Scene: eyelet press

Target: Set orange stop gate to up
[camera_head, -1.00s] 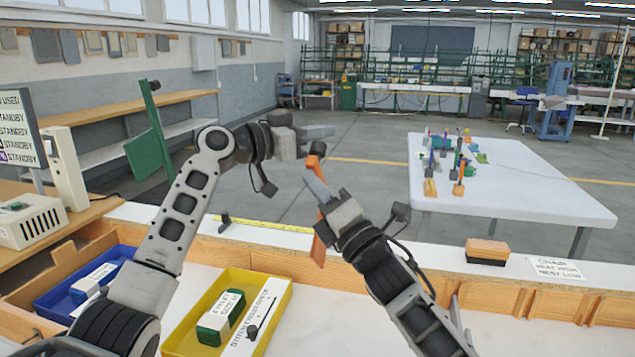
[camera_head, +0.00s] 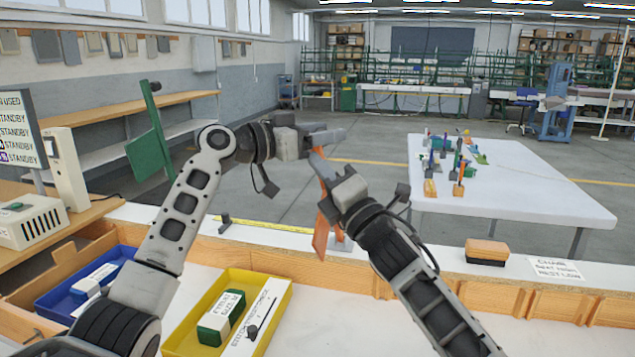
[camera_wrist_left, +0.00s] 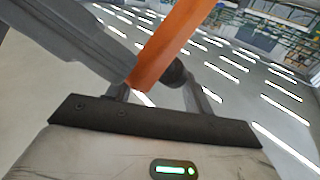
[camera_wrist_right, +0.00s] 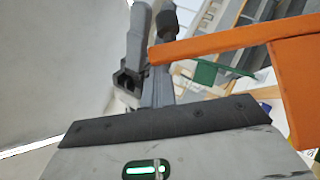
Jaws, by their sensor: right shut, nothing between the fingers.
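The orange stop gate (camera_head: 321,236) stands behind my grippers in the head view. Its slim bar leans up toward the left gripper and is partly covered by the right one. My left gripper (camera_head: 337,135) is open at the bar's upper end; in the left wrist view the orange bar (camera_wrist_left: 172,42) crosses in front of its spread fingers. A dark round knob (camera_wrist_left: 178,72) shows close by. My right gripper (camera_head: 316,156) is shut and empty beside the bar. The right wrist view shows the bar and the wider orange plate (camera_wrist_right: 298,85) to the right of its fingers.
A green gate (camera_head: 148,154) stands tilted at the left. A yellow bin (camera_head: 262,338) and a blue bin (camera_head: 58,303) lie on the bench in front. An orange-and-black block (camera_head: 487,252) sits on the ledge at right. A white table (camera_head: 530,190) stands beyond.

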